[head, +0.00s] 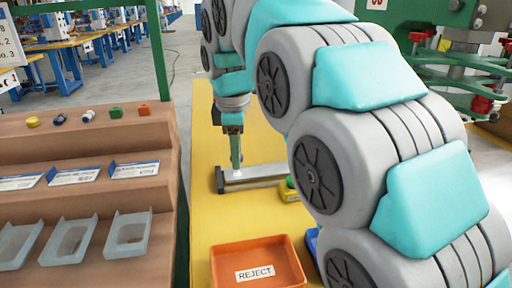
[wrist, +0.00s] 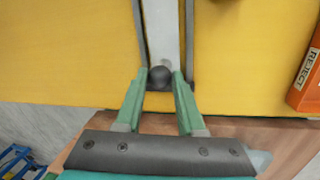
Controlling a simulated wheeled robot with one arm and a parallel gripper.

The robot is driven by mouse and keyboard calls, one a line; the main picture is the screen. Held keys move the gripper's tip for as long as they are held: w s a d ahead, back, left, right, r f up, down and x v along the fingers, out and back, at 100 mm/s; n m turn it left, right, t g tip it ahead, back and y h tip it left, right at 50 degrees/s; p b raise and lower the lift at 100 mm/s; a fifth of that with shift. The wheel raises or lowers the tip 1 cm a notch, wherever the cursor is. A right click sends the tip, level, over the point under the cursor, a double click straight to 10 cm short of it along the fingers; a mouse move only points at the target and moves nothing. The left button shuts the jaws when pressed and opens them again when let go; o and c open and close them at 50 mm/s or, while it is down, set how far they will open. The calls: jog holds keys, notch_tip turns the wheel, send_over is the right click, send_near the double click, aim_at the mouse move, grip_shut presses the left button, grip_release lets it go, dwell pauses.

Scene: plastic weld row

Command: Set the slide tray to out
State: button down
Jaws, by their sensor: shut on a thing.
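The slide tray (head: 262,174) is a pale grey strip on the yellow bench, with a dark end piece at its left. In the wrist view the pale tray (wrist: 162,28) lies between two dark side rails. A dark round knob (wrist: 160,76) sits at its near end. My gripper (wrist: 163,77) is shut on this knob, one green finger on each side. In the head view my gripper (head: 236,168) points straight down at the left part of the tray. My arm hides whatever lies beyond the tray's right end.
An orange REJECT bin (head: 257,250) stands in front of the tray. A green button on a yellow box (head: 290,190) is close by the tray's right part. A brown stepped rack (head: 95,160) with small parts and pale trays stands at left.

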jog(key=shift+a, duration=0.2)
jog(key=c, duration=0.5)
grip_release()
jog(key=shift+s, duration=0.1)
jog(key=shift+r, duration=0.1)
jog(key=r, duration=0.3)
jog(key=s+r, duration=0.1)
jog(key=r, duration=0.3)
jog(key=shift+s+r, duration=0.2)
jog(key=shift+r, duration=0.05)
